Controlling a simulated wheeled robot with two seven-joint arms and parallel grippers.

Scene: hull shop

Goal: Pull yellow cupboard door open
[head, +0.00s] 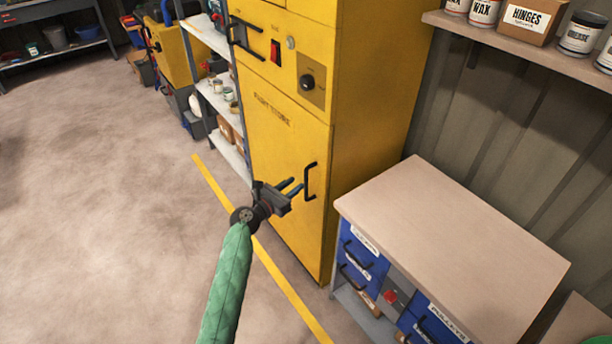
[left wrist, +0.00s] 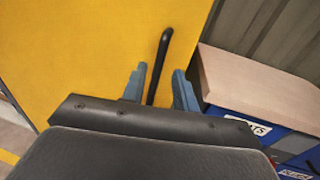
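The yellow cupboard door (head: 278,165) is the lower front panel of a tall yellow cupboard and looks closed. Its black upright bar handle (head: 310,181) sits on the right side of the door. My left gripper (head: 296,188) is open, just left of the handle in the head view. In the left wrist view the two blue fingers (left wrist: 160,88) are apart, with the black handle (left wrist: 161,65) showing between them. I cannot tell whether the fingers touch it. The yellow door (left wrist: 85,55) fills the left of that view. My right gripper is not in view.
A workbench (head: 455,235) with blue drawers stands close to the right of the cupboard. Shelving (head: 215,95) stands to its left. A wall shelf (head: 510,38) holds tins and a box. The floor (head: 110,190) in front and left is clear, with a yellow line (head: 220,190).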

